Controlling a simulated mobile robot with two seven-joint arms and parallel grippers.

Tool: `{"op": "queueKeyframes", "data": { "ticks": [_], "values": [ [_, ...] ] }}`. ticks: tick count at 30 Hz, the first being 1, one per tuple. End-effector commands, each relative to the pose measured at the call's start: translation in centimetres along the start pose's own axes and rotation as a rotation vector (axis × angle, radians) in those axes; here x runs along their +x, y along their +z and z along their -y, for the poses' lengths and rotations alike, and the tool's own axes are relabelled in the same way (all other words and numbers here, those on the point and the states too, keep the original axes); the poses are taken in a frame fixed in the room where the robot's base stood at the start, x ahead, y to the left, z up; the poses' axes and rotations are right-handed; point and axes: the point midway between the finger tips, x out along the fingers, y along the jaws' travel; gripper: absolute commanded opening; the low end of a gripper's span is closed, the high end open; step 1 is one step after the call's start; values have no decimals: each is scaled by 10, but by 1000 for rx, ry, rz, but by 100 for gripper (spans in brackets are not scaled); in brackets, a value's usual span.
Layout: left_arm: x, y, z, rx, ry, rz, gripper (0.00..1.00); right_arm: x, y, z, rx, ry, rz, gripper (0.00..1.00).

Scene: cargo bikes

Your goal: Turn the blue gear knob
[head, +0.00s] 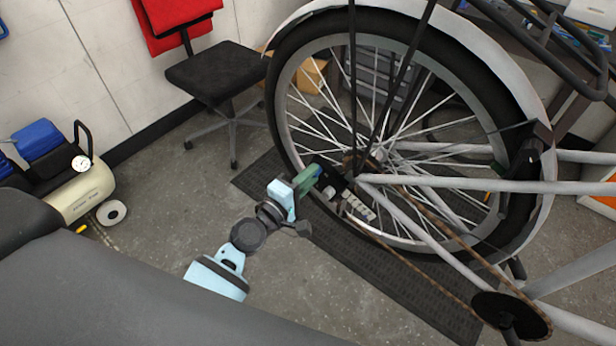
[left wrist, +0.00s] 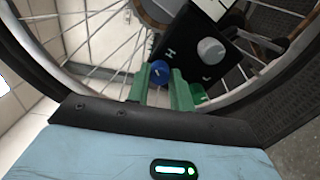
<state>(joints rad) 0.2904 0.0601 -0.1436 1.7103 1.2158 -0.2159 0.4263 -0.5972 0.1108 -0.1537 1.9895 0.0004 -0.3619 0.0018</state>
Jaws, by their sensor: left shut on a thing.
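The blue gear knob (left wrist: 160,72) shows in the left wrist view on a black box (left wrist: 190,38) with white H and L marks. My left gripper (left wrist: 159,76) has its two green fingers on either side of the knob, shut on it. In the head view my left gripper (head: 318,172) reaches the black gear box (head: 333,181) at the rear wheel's hub. The knob itself is hard to make out there. My right gripper is in neither view.
A grey knob (left wrist: 211,50) sits on the same box, and a green part (left wrist: 198,92) shows beside the right finger. The bicycle wheel's spokes and tyre (head: 287,130), chain (head: 425,262) and frame tubes (head: 460,183) are close around. A black chair (head: 215,72) stands behind.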

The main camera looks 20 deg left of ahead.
Motion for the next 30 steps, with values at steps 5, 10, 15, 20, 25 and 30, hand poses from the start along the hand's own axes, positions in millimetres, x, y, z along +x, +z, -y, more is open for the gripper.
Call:
{"op": "queueKeyframes", "data": {
  "ticks": [5,10,15,20,25,30],
  "values": [
    [0,-1,-1,-64,2,-2,0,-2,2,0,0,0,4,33],
    [0,-1,-1,-93,2,-2,0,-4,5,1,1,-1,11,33],
    [0,-1,-1,-102,2,-2,0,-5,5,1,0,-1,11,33],
    [0,-1,-1,-101,2,-2,0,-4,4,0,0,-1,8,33],
    [0,-1,-1,-100,2,-2,30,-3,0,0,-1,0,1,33],
    [0,0,-1,-100,1,-1,44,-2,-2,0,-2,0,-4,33]
  ]
}}
